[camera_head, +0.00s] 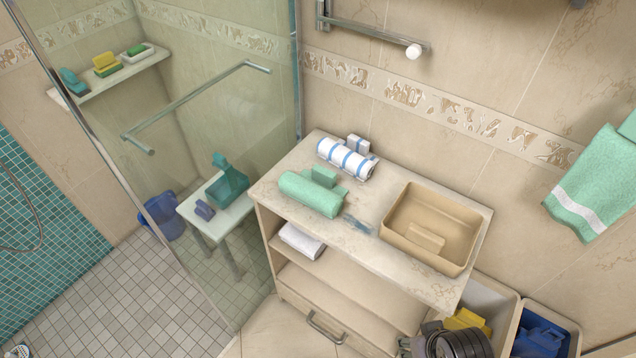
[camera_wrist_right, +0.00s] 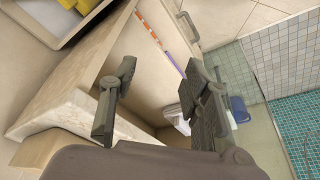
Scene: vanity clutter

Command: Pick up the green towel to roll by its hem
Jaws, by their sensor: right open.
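The green towel roll (camera_head: 308,196) lies on the left front part of the vanity top (camera_head: 375,213). A small green block-like piece (camera_head: 323,177) stands against its back side; I cannot tell whether it is the hem. My right gripper (camera_head: 415,346) is at the bottom edge of the head view, in front of the vanity's right end and well apart from the roll. In the right wrist view its two fingers (camera_wrist_right: 155,98) are spread with nothing between them. The green roll is not visible in that view. My left gripper is not in view.
A blue-striped white roll (camera_head: 345,159) lies behind the green one. A tan basin (camera_head: 435,215) fills the top's right side. A folded white towel (camera_head: 302,240) is on the shelf below. A glass shower panel (camera_head: 225,150) stands left. Bins (camera_head: 540,325) are at lower right.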

